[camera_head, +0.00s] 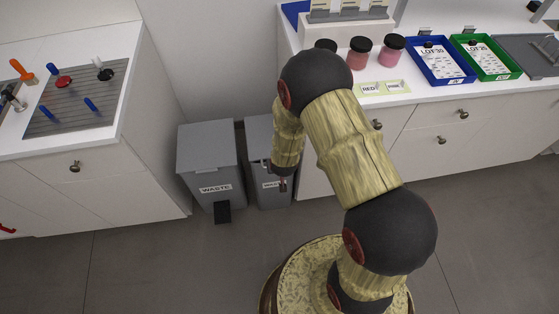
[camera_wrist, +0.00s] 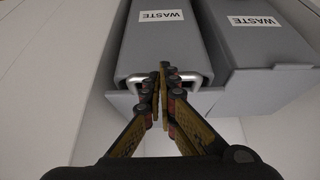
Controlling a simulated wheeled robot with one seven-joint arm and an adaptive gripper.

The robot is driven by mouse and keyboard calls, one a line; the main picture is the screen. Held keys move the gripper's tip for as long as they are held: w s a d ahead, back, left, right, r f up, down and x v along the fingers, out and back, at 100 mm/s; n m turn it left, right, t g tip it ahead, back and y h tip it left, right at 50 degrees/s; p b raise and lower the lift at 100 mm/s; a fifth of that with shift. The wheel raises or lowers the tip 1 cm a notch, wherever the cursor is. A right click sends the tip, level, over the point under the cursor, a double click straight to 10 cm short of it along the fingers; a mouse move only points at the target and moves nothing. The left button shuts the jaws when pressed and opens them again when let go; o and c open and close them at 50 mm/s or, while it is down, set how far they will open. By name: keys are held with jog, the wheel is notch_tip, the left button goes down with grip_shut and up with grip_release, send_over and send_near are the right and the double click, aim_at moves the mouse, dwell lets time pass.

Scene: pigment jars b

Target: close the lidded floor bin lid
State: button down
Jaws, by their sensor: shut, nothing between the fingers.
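Two grey bins labelled WASTE stand on the floor in the head view. The left bin (camera_head: 207,155) has a flat grey top that looks down, and a black pedal (camera_head: 223,212) at its foot. The right bin (camera_head: 257,140) is partly hidden behind my arm, so its lid's state is unclear. My gripper (camera_head: 278,184) is in front of the right bin. In the wrist view, my gripper (camera_wrist: 163,72) is shut and empty, its tips at a metal bar handle (camera_wrist: 196,78) on a grey bin part (camera_wrist: 160,45). I cannot tell whether they touch.
White cabinets flank the bins on the left (camera_head: 95,185) and right (camera_head: 440,140). Jars (camera_head: 359,52), a blue tray (camera_head: 440,62) and a green tray (camera_head: 487,57) sit on the right counter. The grey floor (camera_head: 150,270) in front of the bins is clear at left.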

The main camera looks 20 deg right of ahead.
jog(key=f, duration=0.2)
jog(key=s+f+b, duration=0.1)
jog(key=f, duration=0.1)
jog(key=shift+b, duration=0.3)
notch_tip(320, 180, up, 5)
jog(key=w+p, duration=0.1)
jog(key=p, duration=0.2)
jog(key=s+a+f+p, duration=0.2)
jog(key=s, duration=0.7)
jog(key=shift+s, duration=0.3)
